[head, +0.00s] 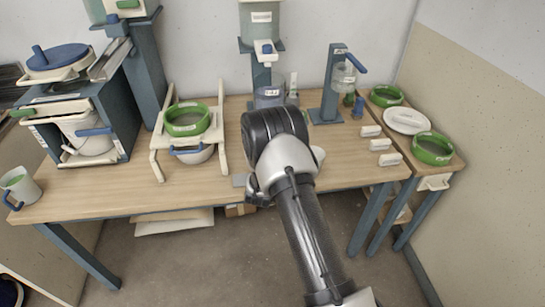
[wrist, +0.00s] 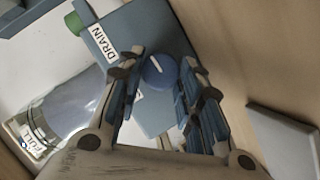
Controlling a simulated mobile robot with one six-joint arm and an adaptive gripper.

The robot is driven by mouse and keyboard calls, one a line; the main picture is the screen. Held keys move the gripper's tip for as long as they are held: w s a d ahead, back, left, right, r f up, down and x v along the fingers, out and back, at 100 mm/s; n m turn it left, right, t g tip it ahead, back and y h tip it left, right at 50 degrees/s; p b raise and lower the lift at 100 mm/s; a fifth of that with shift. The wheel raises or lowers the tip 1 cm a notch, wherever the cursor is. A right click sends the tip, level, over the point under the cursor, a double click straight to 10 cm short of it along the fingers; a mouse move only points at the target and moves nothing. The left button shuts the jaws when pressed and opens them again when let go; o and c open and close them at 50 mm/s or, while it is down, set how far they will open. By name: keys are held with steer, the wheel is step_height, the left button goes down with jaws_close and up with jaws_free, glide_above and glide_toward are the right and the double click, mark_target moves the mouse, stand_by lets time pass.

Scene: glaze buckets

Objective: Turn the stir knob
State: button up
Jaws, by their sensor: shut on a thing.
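In the wrist view a round blue knob (wrist: 160,74) with a white pointer line sits on the face of a blue-grey block (wrist: 150,28). I take it for the stir knob. Its own label is mostly hidden; a bit of white label shows just below it. My gripper (wrist: 160,66) has one finger on each side of the knob and is shut on it. The white line runs slantwise across the knob. In the head view my arm hides the knob and the gripper's fingertips.
A DRAIN label (wrist: 103,44) and a green part (wrist: 74,23) are near the knob. A clear vessel marked FULL (wrist: 62,108) is at left. In the head view, a blue-grey stand (head: 330,90) and green-rimmed bowls (head: 433,150) stand on the wooden table (head: 110,190).

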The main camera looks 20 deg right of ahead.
steer(key=n+h, duration=0.1)
steer(key=n, duration=0.1)
steer(key=shift+w+a+f+n+h, duration=0.1)
steer(key=shift+a+f+n+h, duration=0.05)
steer(key=shift+n+h, duration=0.25)
steer(key=shift+f+n+t+h, duration=0.1)
steer(key=shift+n+t+h, duration=0.45)
steer(key=shift+n, duration=0.85)
steer(key=o, duration=1.1)
steer(key=v, duration=1.2)
steer(key=shift+f, duration=0.1)
